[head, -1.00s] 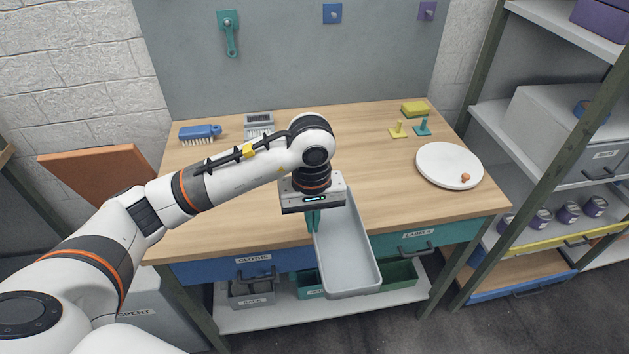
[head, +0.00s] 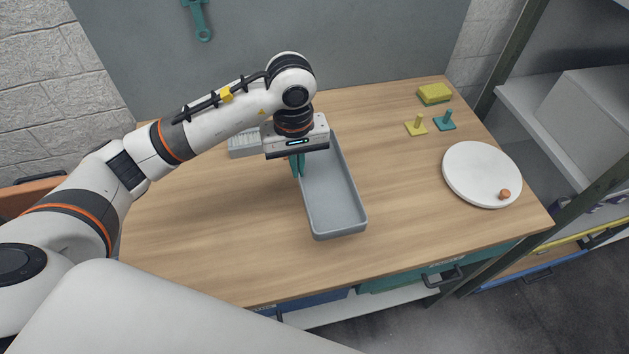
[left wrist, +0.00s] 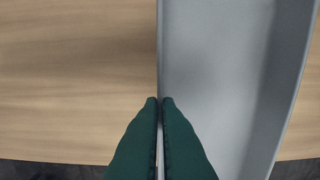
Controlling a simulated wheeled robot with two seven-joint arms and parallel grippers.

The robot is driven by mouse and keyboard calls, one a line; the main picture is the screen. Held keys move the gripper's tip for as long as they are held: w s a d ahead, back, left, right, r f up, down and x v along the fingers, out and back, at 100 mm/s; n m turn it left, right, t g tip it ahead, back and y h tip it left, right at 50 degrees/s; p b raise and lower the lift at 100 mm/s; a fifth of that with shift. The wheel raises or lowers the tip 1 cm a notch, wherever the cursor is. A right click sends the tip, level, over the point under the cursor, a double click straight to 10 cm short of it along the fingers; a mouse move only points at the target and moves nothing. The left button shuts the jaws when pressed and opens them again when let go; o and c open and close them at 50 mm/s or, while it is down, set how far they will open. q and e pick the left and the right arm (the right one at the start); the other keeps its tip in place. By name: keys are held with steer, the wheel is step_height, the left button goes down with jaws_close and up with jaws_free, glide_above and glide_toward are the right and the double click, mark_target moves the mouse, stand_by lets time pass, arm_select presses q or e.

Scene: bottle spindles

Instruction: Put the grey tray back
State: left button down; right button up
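The grey tray (head: 336,198) is long, shallow and empty, with raised walls. It is over the wooden tabletop, its long side running away from me; I cannot tell whether it touches the wood. My left gripper (head: 298,165) has dark green fingers, closed on the tray's left wall. In the left wrist view the fingertips (left wrist: 160,100) pinch the rim of the tray (left wrist: 225,70) from both sides. The tray's far end is partly hidden behind the gripper. My right gripper is not in view.
A white round plate (head: 478,170) with a small orange piece is at right. A yellow peg (head: 416,125), a teal peg (head: 445,121) and a yellow sponge (head: 434,93) stand behind it. A pale grey item (head: 243,144) is partly behind my arm.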

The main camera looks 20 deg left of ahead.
mark_target(299, 182)
arm_select(q)
steer(key=shift+w+a+f, duration=0.1)
steer(key=shift+f, duration=0.05)
steer(key=f, duration=0.1)
steer(key=f+p, duration=0.1)
steer(key=s+f, duration=0.1)
steer(key=shift+s+d+f, duration=0.1)
steer(key=shift+d+f, duration=0.25)
steer(key=shift+d, duration=0.05)
steer(key=f, duration=0.2)
steer(key=f+p, duration=0.1)
steer(key=f, duration=0.1)
steer(key=shift+w+a+f+p, duration=0.2)
steer(key=shift+f+p, duration=0.1)
steer(key=shift+f, duration=0.1)
steer(key=shift+d+f, duration=0.1)
steer(key=shift+f, duration=0.15)
steer(key=shift+f, duration=0.1)
steer(key=shift+w+f+b, duration=0.1)
steer(key=shift+f+b, duration=0.05)
steer(key=shift+b, duration=0.2)
steer(key=c, duration=1.6)
jaws_free()
steer(key=shift+c, duration=0.2)
